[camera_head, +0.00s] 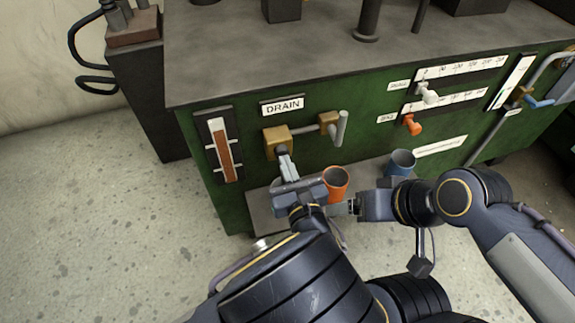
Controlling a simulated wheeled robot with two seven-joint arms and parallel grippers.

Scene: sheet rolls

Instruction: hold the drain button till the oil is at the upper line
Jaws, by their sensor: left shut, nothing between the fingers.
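The green machine's sight gauge (223,150) is a tall slot with a red-brown oil column, whose top appears above the upper of its side marks. Right of it, under the DRAIN label (282,106), is a brass box (276,141) with a dark button on its front. My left gripper (286,160) is shut and empty, its fingertips at the button's face. The fingers partly hide the button, so I cannot tell if it is pressed in. My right gripper (352,207) is low beside an orange cup; its finger opening is unclear.
A brass fitting with a bent spout (341,128) sits right of the button, above the orange cup (335,183). A blue cup (402,162) stands farther right. White and orange levers (411,125) are on the panel. Open floor (110,230) lies to the left.

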